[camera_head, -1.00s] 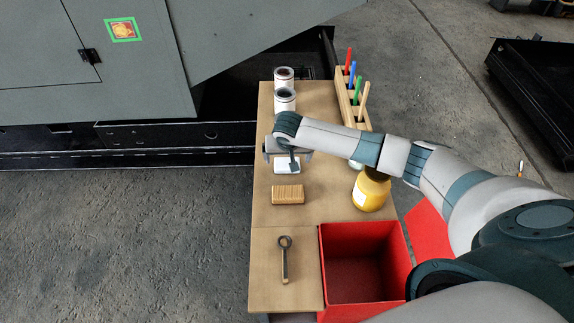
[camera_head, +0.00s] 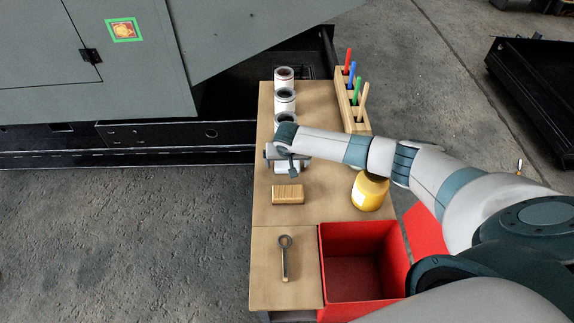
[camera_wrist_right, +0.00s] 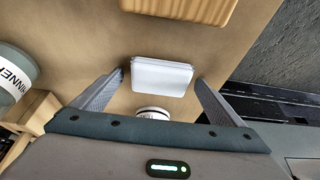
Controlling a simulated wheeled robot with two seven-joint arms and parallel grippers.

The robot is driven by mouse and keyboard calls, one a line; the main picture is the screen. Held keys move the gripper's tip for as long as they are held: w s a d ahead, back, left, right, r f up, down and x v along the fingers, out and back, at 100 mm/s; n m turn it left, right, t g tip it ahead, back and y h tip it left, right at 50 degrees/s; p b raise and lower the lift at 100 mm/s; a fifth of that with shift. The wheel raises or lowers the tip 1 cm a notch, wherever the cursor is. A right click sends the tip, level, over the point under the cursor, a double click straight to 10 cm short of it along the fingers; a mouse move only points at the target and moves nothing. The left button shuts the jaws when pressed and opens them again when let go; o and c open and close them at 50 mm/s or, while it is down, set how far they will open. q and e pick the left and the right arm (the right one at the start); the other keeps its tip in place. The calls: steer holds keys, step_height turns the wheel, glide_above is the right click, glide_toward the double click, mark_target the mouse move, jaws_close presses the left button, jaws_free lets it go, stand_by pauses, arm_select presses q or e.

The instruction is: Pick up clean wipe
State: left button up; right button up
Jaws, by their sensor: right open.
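The clean wipe is a flat white folded pad (camera_wrist_right: 162,76) on the tan bench top. In the head view a white sliver of it (camera_head: 286,168) shows beside my right gripper, which partly hides it. My right gripper (camera_head: 285,170) is open and points down over the wipe. In the right wrist view its two fingers (camera_wrist_right: 160,82) stand on either side of the pad, apart from it, with nothing held. My left gripper is not in view.
A ribbed wooden block (camera_head: 288,194) and a ring-ended tool (camera_head: 285,258) lie nearer on the bench. White cans (camera_head: 284,100) stand behind the gripper. A pen rack (camera_head: 350,100), a yellow jar (camera_head: 369,192) and an open red bin (camera_head: 322,265) are to the right.

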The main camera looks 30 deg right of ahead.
steer(key=c, duration=1.1)
steer(key=shift+c, duration=0.2)
steer(key=shift+r, duration=0.55)
steer(key=r+b, duration=0.1)
steer(key=d+r+b, duration=0.1)
steer(key=r, duration=0.1)
steer(key=shift+w+r, duration=0.1)
steer(key=shift+w, duration=0.05)
steer(key=w+d+r+b, duration=0.2)
steer(key=d+r, duration=0.4)
steer(key=d, duration=0.4)
steer(key=shift+w+d+r+b, duration=0.25)
steer(key=shift+r+b, duration=0.1)
steer(key=shift+b, duration=0.35)
